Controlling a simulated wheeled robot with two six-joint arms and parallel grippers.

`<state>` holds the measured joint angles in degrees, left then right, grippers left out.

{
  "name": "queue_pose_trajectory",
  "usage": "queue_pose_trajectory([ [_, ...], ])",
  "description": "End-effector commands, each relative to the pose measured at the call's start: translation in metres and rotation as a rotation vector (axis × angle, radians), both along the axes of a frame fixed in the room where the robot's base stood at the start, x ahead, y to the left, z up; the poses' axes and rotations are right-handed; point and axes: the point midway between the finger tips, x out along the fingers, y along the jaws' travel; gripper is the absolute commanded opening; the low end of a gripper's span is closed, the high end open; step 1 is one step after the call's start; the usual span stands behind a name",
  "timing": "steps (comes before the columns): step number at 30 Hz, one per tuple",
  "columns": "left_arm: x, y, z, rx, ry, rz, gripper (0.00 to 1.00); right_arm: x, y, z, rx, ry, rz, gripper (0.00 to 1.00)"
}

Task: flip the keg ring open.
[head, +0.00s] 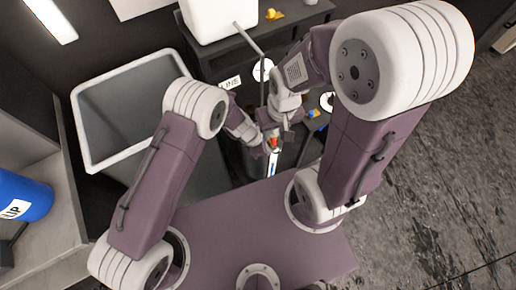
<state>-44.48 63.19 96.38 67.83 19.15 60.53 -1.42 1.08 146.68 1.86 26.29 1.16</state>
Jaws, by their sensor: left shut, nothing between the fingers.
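I cannot make out the keg ring for certain; my arms and grippers cover much of the middle of the view. My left gripper (262,146) is shut and empty, close to the red top; contact cannot be told. My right gripper (284,122) is just above it, pointing down, its fingers too small and overlapped to read.
A grey bin with a white rim (93,160) stands at left. A blue cylinder (24,197) lies at the far left. A dark shelf (290,25) at the back holds a white container (212,18) and a yellow item (274,14). Dark floor (450,180) at right is clear.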

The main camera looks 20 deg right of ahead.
Motion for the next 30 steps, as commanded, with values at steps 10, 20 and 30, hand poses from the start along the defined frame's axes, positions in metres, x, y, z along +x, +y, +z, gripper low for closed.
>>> queue_pose_trajectory([
  [10, -0.006, -0.01, 0.0, 0.0, 0.0, -0.022, 0.0, 0.0, 0.0, 0.0, 0.0, 0.0, 0.0, 0.36],
  [20, -0.007, -0.011, 0.0, -0.001, 0.001, -0.025, 0.0, 0.0, 0.0, 0.0, 0.0, 0.0, 0.0, 0.36],
  [30, 0.005, 0.0, 0.0, -0.002, 0.001, -0.023, 0.0, 0.0, 0.0, 0.0, 0.0, 0.0, 0.0, 0.36],
])
